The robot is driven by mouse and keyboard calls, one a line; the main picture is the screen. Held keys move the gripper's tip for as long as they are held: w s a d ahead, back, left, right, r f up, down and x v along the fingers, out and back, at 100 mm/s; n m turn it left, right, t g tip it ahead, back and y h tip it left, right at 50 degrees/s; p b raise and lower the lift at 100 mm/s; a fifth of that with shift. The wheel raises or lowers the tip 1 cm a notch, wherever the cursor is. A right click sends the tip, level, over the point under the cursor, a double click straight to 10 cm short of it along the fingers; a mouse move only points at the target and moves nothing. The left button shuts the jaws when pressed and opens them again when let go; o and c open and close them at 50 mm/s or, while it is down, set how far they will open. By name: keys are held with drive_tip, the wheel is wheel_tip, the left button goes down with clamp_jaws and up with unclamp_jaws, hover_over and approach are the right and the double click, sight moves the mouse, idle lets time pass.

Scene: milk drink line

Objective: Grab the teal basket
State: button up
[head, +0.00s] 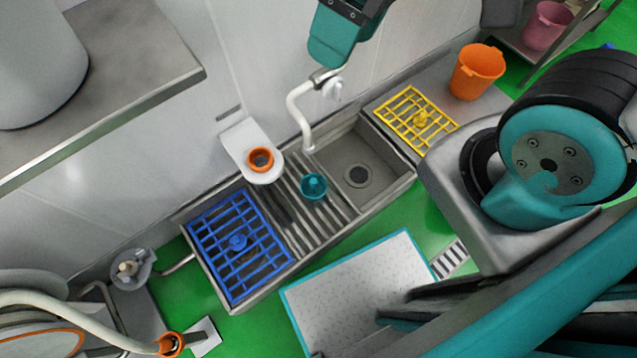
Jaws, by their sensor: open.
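The teal basket (313,186) is a small round piece with a raised middle, like a sink strainer. It sits on the ribbed metal drainboard (333,215), between the blue grid and the sink bowl, and looks upright. Nothing covers it. My gripper's fingers do not show in the head view. Teal and black parts of my arm fill the right side, well apart from the basket.
The sink bowl (382,157) with a dark drain lies right of the basket, under a white curved tap (299,107). A blue grid (214,230) lies left. A white holder with an orange ring (261,159) is close by. A yellow grid (398,106) and orange bucket (477,70) stand farther right.

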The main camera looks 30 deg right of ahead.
drive_tip(key=w+d+f+m+t+h+b, duration=0.1)
drive_tip(key=w+d+f+m+b, duration=0.15)
drive_tip(key=f+b, duration=0.85)
drive_tip(key=w+d+f+m+h+b, duration=0.1)
drive_tip(key=w+d+f+b, duration=0.25)
drive_tip(key=f+b, duration=0.8)
drive_tip(key=w+d+f+m+t+b, duration=0.1)
drive_tip(key=w+d+f+b, duration=0.15)
drive_tip(key=f+b, duration=0.9)
drive_tip(key=n+g+y+b, duration=0.1)
drive_tip(key=n+y+b, duration=0.1)
drive_tip(key=n+b, duration=0.8)
approach(314, 180)
drive_tip(key=f+n+b, duration=0.1)
drive_tip(key=f, duration=0.1)
drive_tip(key=a+f+n+b, duration=0.1)
drive_tip(key=f, duration=0.1)
drive_tip(key=a+f+n+b, duration=0.1)
drive_tip(key=f+b, duration=0.1)
drive_tip(key=shift+w+a+f+n, duration=0.15)
drive_tip(key=shift+w+a+n, duration=0.05)
drive_tip(key=shift+w+n, duration=0.15)
drive_tip(key=b+x, duration=0.5)
drive_tip(key=x, duration=0.1)
drive_tip(key=shift+s, duration=0.15)
clamp_jaws()
